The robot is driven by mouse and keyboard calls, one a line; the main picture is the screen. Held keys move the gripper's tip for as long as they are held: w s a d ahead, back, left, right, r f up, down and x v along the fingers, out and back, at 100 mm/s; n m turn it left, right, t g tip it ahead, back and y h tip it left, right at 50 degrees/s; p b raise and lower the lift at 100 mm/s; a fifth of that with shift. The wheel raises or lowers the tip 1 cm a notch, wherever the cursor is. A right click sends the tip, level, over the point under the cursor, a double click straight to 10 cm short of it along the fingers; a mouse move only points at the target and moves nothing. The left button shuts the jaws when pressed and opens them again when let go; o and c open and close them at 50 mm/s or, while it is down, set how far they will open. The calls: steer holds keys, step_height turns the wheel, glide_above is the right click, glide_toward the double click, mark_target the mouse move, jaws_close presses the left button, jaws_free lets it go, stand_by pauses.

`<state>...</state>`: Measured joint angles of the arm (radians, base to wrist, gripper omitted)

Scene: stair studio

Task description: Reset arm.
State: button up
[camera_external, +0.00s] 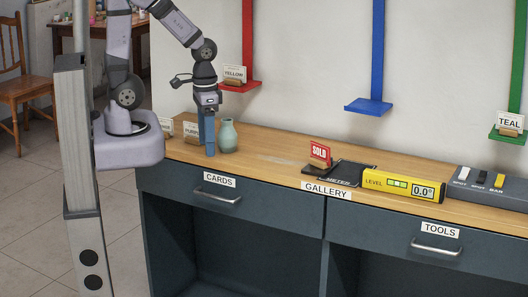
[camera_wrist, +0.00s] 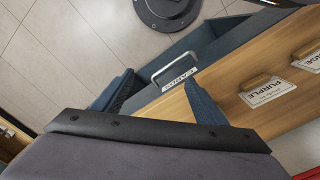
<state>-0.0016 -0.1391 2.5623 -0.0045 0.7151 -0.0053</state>
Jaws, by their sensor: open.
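My gripper (camera_external: 210,153) hangs pointing down over the left end of the wooden counter (camera_external: 262,155), just left of a teal vase (camera_external: 228,135). In the external view its two blue fingers overlap, and I cannot tell whether their tips touch the counter. In the wrist view my gripper (camera_wrist: 158,79) has its fingers spread apart with nothing held between them. The CARDS drawer handle (camera_wrist: 173,67) shows in the gap beyond the fingers.
Name cards on wooden stands, including PURPLE (camera_wrist: 267,92), stand near the gripper. A red SOLD sign (camera_external: 320,154), a yellow level (camera_external: 403,186) and a switch box (camera_external: 490,187) lie farther right. Red, blue (camera_external: 368,105) and green wall shelves stand above the counter.

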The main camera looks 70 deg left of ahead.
step_height(320, 180, up, 4)
steer(key=p, duration=0.4)
stand_by(1.1)
